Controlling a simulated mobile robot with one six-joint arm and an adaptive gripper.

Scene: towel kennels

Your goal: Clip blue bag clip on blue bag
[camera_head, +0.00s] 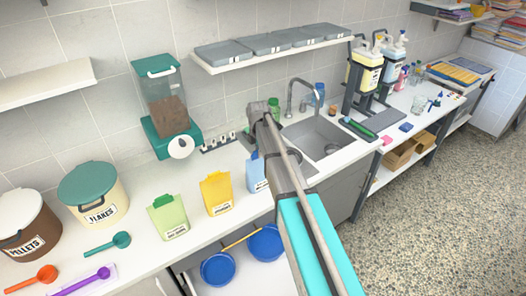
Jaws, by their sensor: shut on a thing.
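The blue bag (256,172) stands upright on the white counter, to the right of a yellow bag. My arm passes in front of its right side and hides part of it. My arm reaches up from the bottom right, and its grey far end is above and behind the blue bag in the picture. The fingers of my gripper do not show; the arm hides them or they are too small to tell. I cannot make out a blue bag clip for sure, either on the bag or elsewhere.
A yellow bag (216,193) and a green bag (168,217) stand to the left. A dark rack (220,142) with several small pegs lies behind. A food dispenser (163,105) stands at the wall. The sink (322,138) is to the right. A shelf (270,53) hangs above.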

